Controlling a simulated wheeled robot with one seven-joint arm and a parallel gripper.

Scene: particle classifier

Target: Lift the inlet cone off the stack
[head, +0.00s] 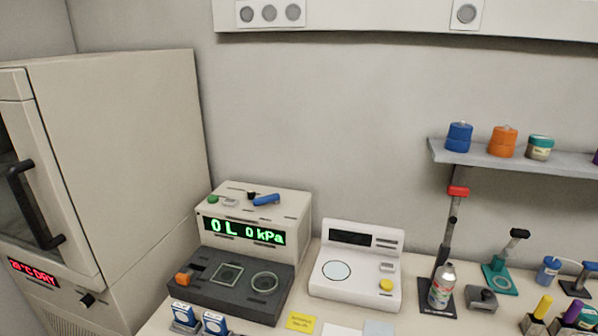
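A small upright cylinder (440,288) with coloured bands stands on a black base plate (424,303) at the right of the bench. Its grey top (446,269) narrows upward. It looks like the stack with the inlet cone on top, but it is too small to be sure. A dark post (449,232) with a red piece (458,191) at its top rises behind it. My gripper is not in view.
A pump unit (250,200) reading "0 L 0 kPa" and a white balance (355,270) stand left of the cylinder. A grey block (481,299), a teal stand (499,281) and small bottles crowd its right. A shelf (520,158) with jars hangs above. A large oven (120,160) fills the left.

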